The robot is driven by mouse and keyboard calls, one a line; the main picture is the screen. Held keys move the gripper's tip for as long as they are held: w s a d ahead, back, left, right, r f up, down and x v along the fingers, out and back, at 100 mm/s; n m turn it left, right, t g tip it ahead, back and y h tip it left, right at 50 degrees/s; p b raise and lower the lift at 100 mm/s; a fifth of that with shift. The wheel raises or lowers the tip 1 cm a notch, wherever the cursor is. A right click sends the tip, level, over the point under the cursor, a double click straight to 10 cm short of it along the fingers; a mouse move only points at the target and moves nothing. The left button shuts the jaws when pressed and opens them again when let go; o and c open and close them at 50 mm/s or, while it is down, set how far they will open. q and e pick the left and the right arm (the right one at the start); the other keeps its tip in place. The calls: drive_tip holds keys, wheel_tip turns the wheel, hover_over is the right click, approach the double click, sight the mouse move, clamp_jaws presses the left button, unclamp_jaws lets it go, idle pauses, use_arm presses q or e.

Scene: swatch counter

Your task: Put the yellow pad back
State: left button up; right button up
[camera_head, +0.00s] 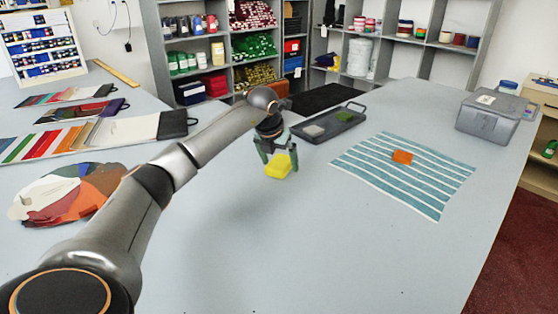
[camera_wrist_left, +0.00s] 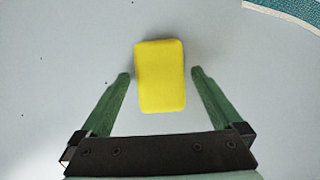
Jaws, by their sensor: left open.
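The yellow pad (camera_head: 278,166) is at the middle of the counter, at the fingertips of my left gripper (camera_head: 280,158). In the left wrist view the yellow pad (camera_wrist_left: 160,76) lies between the two green fingertips, with a gap on each side. My left gripper (camera_wrist_left: 160,75) is open and points down at it. A dark tray (camera_head: 353,131) lies just behind and right of the gripper, with a pale pad (camera_head: 313,131) and a green pad (camera_head: 344,116) in it. My right gripper is not in view.
A blue-and-white striped cloth (camera_head: 425,190) lies at the right with an orange pad (camera_head: 402,157) on it. A lidded grey box (camera_head: 487,122) stands at the far right. Fabric swatches (camera_head: 70,195) lie at the left. The front of the counter (camera_head: 330,250) is clear.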

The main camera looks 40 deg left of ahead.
use_arm(q)
drive_tip(key=v, duration=1.2)
